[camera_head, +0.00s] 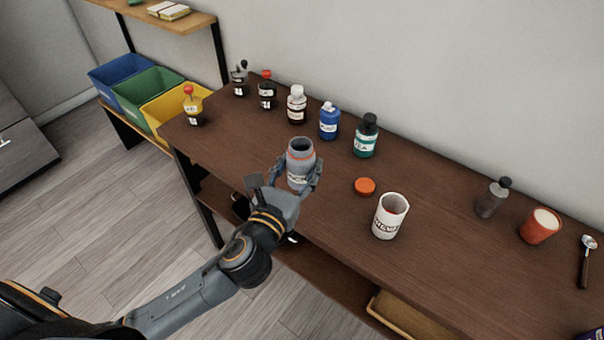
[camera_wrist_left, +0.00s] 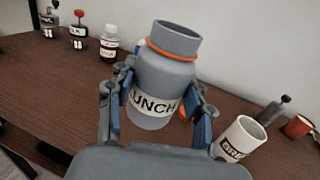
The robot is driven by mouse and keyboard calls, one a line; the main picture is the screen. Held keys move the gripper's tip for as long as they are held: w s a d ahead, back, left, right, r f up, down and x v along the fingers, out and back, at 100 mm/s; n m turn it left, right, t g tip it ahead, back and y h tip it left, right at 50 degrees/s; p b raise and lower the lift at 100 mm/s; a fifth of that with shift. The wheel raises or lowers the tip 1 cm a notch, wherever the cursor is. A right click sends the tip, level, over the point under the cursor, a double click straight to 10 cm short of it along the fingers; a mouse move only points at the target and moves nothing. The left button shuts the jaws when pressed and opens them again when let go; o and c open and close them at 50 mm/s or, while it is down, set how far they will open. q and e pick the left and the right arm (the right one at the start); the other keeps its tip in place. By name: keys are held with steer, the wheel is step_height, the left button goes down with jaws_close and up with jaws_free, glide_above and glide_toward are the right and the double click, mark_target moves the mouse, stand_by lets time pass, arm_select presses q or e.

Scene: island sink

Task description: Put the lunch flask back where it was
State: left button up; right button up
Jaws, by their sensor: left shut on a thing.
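The lunch flask (camera_head: 300,158) is grey with an orange ring near its open neck and a white label. My left gripper (camera_head: 298,182) is shut on it near the front edge of the brown table. In the left wrist view the flask (camera_wrist_left: 165,75) stands between the two fingers (camera_wrist_left: 160,108), slightly tilted in the picture, with "UNCH" readable on its label. Whether its base touches the table is hard to tell. An orange lid (camera_head: 365,186) lies on the table to the right of the flask. My right gripper is not in view.
A white labelled mug (camera_head: 390,216) stands right of the flask. Several bottles, including a blue one (camera_head: 329,121) and a green one (camera_head: 366,136), line the back. A grey bottle (camera_head: 492,198), orange cup (camera_head: 540,226) and spoon (camera_head: 586,262) are farther right. Bare tabletop lies left of the flask.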

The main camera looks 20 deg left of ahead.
arm_select(q)
steer(key=w+f, duration=0.2)
steer(key=w+a+f+b, duration=0.1)
steer(key=w+f, duration=0.1)
steer(key=w, duration=0.1)
steer(key=w+f, duration=0.2)
steer(key=shift+w+a+f+b, duration=0.25)
steer(key=shift+w+a+b, duration=0.1)
steer(key=shift+a+b, duration=0.05)
steer(key=shift+w+a+f, duration=0.15)
steer(key=shift+w+f, duration=0.3)
step_height(320, 180, down, 3)
steer(key=shift+w+f+b, duration=0.1)
steer(key=shift+f+b, duration=0.1)
steer(key=shift+b, duration=0.65)
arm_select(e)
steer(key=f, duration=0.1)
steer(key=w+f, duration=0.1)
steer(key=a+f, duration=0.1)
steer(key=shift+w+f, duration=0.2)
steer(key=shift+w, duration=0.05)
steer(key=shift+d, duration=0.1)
arm_select(q)
steer(key=o, duration=0.8)
steer(key=shift+f, duration=0.15)
steer(key=o, duration=0.4)
steer(key=shift+o, duration=0.2)
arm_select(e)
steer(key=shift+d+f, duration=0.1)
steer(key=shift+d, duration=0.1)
